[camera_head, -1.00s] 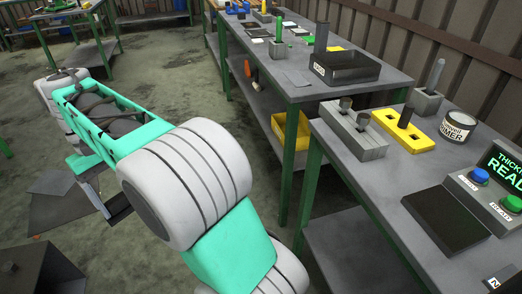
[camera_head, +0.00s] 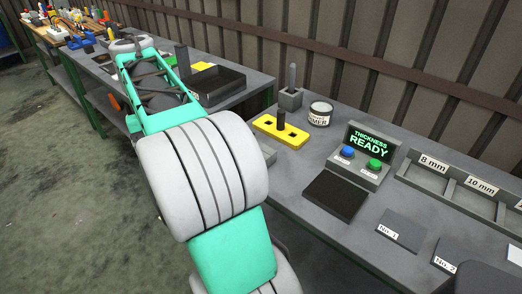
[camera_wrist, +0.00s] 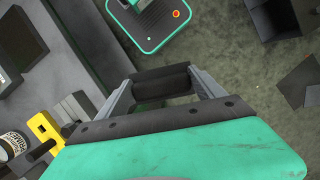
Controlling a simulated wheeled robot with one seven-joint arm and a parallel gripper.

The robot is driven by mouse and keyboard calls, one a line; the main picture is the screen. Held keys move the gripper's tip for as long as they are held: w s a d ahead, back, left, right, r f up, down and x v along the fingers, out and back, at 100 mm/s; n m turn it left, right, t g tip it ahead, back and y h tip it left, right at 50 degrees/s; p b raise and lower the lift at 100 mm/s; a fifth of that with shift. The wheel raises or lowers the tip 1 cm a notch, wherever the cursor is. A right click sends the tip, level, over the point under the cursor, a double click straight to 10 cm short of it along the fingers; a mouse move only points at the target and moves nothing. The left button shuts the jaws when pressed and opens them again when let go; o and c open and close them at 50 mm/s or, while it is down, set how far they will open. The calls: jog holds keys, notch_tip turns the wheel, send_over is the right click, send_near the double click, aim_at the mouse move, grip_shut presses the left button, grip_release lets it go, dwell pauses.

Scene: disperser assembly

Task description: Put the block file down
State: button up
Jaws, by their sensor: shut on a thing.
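In the wrist view my gripper (camera_wrist: 162,82) is shut on a dark, blocky bar, which I take to be the block file (camera_wrist: 161,90). The bar lies crosswise between the two grey fingers. Grey-green floor is visible beyond it, and the workbench (camera_wrist: 88,50) edge runs on the left. I cannot tell how high the bar is held. In the head view my arm reaches away to the upper left, and neither the gripper nor the bar can be made out there.
On the near workbench are a yellow holder (camera_head: 281,132), a primer can (camera_head: 320,114), the thickness display (camera_head: 371,146), a dark pad (camera_head: 335,195), plates No. 1 (camera_head: 402,229) and No. 2 (camera_head: 458,254), and a labelled rack (camera_head: 455,186). A dark tray (camera_head: 214,86) sits further back.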

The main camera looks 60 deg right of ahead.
jog(key=s+d+r+m+p, duration=0.3)
jog(key=s+d+r+p, duration=0.45)
jog(key=s, duration=0.25)
jog(key=s+d+f+n+h, duration=0.1)
jog(key=s+d+f+n, duration=0.15)
jog(key=s+n, duration=0.3)
jog(key=s+d+f+n+h, duration=0.1)
jog(key=s+d+f+n, duration=0.1)
jog(key=s+d+n, duration=0.4)
jog(key=w+d+f, duration=0.1)
jog(key=d+f, duration=0.2)
jog(key=w+d+f, duration=0.1)
jog(key=d+f, duration=0.2)
jog(key=d, duration=0.1)
jog(key=w+d+f, duration=0.1)
jog(key=d+f, duration=0.2)
jog(key=shift+w+d+f, duration=0.15)
jog(key=shift+d+f, duration=0.05)
jog(key=shift+f, duration=0.1)
jog(key=shift+w+d+f, duration=0.1)
jog(key=shift+d+f, duration=0.05)
jog(key=shift+f, duration=0.8)
jog(key=shift+d+f, duration=0.1)
jog(key=shift+f, duration=0.8)
